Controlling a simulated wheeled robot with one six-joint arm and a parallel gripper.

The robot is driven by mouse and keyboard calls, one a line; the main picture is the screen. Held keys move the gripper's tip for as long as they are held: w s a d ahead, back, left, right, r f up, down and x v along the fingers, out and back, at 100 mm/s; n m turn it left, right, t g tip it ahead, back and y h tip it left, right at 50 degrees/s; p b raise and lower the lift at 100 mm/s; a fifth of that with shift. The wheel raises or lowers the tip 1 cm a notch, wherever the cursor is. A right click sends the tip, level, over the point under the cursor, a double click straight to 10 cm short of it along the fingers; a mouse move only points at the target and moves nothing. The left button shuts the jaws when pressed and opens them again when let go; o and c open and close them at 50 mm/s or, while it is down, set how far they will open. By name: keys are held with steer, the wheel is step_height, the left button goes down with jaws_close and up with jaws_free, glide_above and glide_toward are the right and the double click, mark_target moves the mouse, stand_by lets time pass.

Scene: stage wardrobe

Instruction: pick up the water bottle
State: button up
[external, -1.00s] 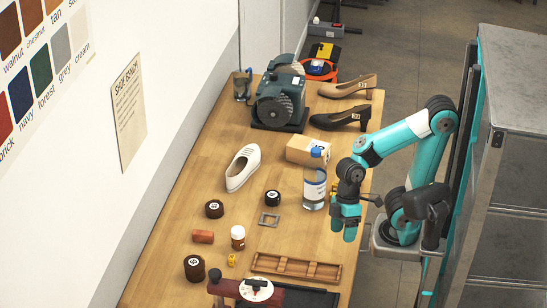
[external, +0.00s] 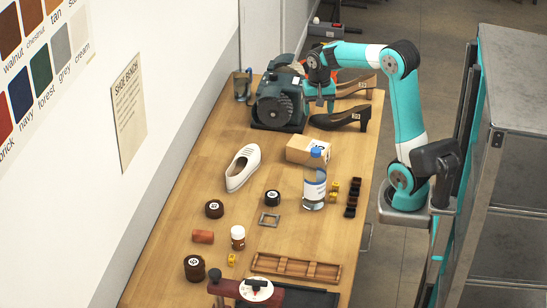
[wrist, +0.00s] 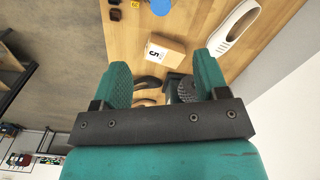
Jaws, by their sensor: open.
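The water bottle (external: 314,186) stands upright on the wooden bench, right of the middle. It is clear with a blue cap and a white and blue label. My gripper (external: 322,97) is well away from it, raised near the bench's far end beside the green grinder. In the wrist view my gripper (wrist: 163,68) has its two teal fingers spread with nothing held between them. The bottle's blue cap (wrist: 161,7) shows at the top edge of that view, beyond the fingertips; the rest of the bottle is cut off.
A cardboard box (external: 307,150) stands just behind the bottle.

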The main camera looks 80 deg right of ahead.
steer(key=p, duration=0.2)
glide_toward(315, 150)
steer(key=f, duration=0.5)
steer(key=shift+d+f, duration=0.1)
steer(key=shift+d, duration=0.1)
steer(key=shift+a+f+p, duration=0.15)
steer(key=shift+f+p, duration=1.05)
steer(key=shift+f, duration=1.55)
steer(key=shift+c, duration=0.4)
steer(key=shift+r, duration=0.1)
jaws_close()
